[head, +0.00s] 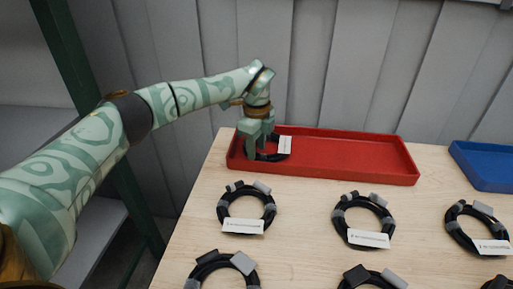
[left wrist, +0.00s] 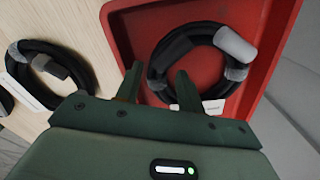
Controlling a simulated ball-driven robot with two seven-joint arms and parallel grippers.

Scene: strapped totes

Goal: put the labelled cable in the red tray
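A coiled black cable (head: 270,155) with a white label (head: 285,145) lies in the left end of the red tray (head: 350,160). In the left wrist view the same cable (left wrist: 236,72) rests on the floor of the red tray (left wrist: 130,40), with grey connector pieces on its ring. My left gripper (head: 257,152) reaches down into the tray over this cable and partly hides it. In the left wrist view its fingers (left wrist: 158,88) are apart, with the near side of the ring between or just beyond them; contact is unclear. My right gripper is not in view.
Several more coiled cables with white tags lie on the wooden table, including one left (head: 247,208), one in the middle (head: 362,220) and one right (head: 476,228). A blue tray (head: 485,165) stands at the right edge. A grey wall is behind.

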